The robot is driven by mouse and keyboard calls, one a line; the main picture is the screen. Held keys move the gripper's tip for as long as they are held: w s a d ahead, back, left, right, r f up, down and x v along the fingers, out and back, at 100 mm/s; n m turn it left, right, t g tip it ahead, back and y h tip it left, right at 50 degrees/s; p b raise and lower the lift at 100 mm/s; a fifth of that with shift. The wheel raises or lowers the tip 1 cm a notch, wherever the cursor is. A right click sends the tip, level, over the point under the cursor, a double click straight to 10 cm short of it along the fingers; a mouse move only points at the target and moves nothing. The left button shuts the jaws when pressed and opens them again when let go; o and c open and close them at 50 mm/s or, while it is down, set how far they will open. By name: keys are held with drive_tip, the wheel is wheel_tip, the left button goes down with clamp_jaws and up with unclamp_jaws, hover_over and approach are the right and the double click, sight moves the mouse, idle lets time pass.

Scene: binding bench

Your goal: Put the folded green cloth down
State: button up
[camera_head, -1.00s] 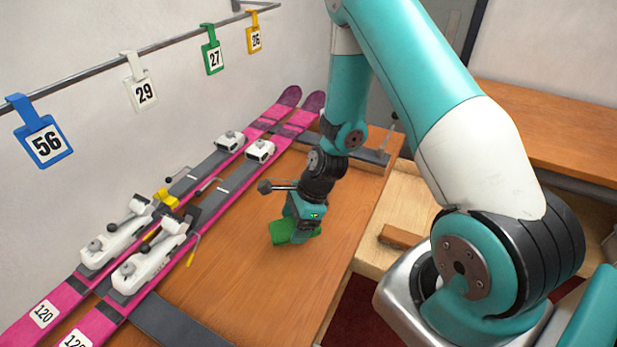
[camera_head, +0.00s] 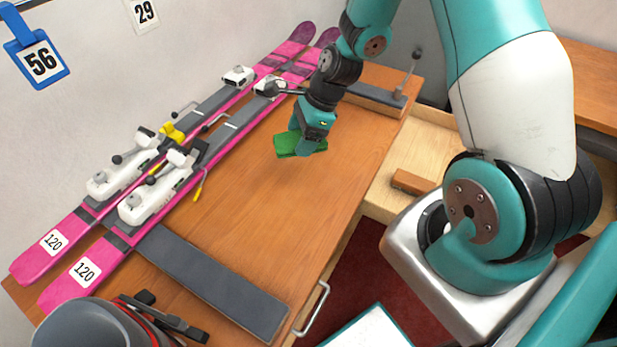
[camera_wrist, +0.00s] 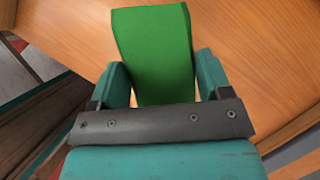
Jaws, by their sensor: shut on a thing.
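The folded green cloth (camera_head: 290,145) is held in my gripper (camera_head: 308,148) over the wooden bench (camera_head: 245,210), to the right of the skis. My gripper is shut on it. In the wrist view the cloth (camera_wrist: 158,50) stands between the two teal fingers (camera_wrist: 163,85) and sticks out past their tips. The bench top shows around it. I cannot tell whether the cloth's underside touches the bench or hangs a little above it.
Two pink skis (camera_head: 75,280) with white bindings lie along the bench's left side. A dark grey strip (camera_head: 215,285) crosses the near end. A grey cylindrical object (camera_head: 85,330) is at lower left. The bench top between strip and cloth is clear. A wooden block (camera_head: 410,182) lies right.

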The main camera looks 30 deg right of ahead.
wheel_tip(320, 180, up, 8)
drive_tip(key=b, duration=0.6)
hover_over(304, 172)
drive_tip(key=d, duration=0.1)
drive_tip(key=shift+d+f, duration=0.15)
drive_tip(key=shift+s+b, duration=0.2)
drive_tip(key=shift+b, duration=0.1)
wheel_tip(304, 172, down, 19)
drive_tip(key=shift+f+b, duration=0.1)
drive_tip(key=shift+b, duration=0.35)
drive_tip(key=shift+f, duration=0.15)
drive_tip(key=o, duration=0.9)
drive_tip(key=shift+c, duration=0.2)
